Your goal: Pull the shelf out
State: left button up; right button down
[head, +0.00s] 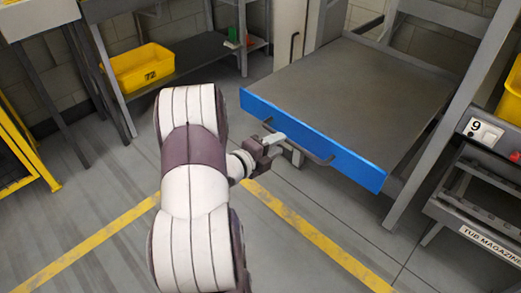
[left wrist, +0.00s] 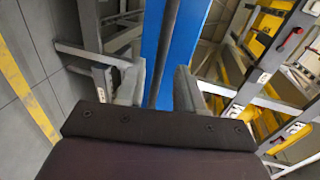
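The shelf (head: 345,95) is a flat grey board in a grey frame, with a blue front panel (head: 350,162) that stands out in front of the frame posts. A dark bar handle (head: 318,158) runs along the panel. My left gripper (head: 272,143) is at the left part of the handle. In the left wrist view, the handle bar (left wrist: 166,50) runs between the two grey fingers (left wrist: 158,88), with a gap visible on each side. The fingers are apart, and the blue panel (left wrist: 185,50) is behind the bar. My right gripper is not in view.
A yellow bin (head: 140,70) marked 72 sits on a low dark shelf at the left. A tub magazine rack (head: 480,215) with a control box (head: 485,132) stands at the right. The floor (head: 250,250) in front of the panel is clear, with yellow lines.

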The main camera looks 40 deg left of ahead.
pick_arm(q)
jog(key=p+v, duration=0.1)
jog(key=v, duration=0.6)
jog(key=shift+s, duration=0.35)
jog(key=shift+a+r, duration=0.1)
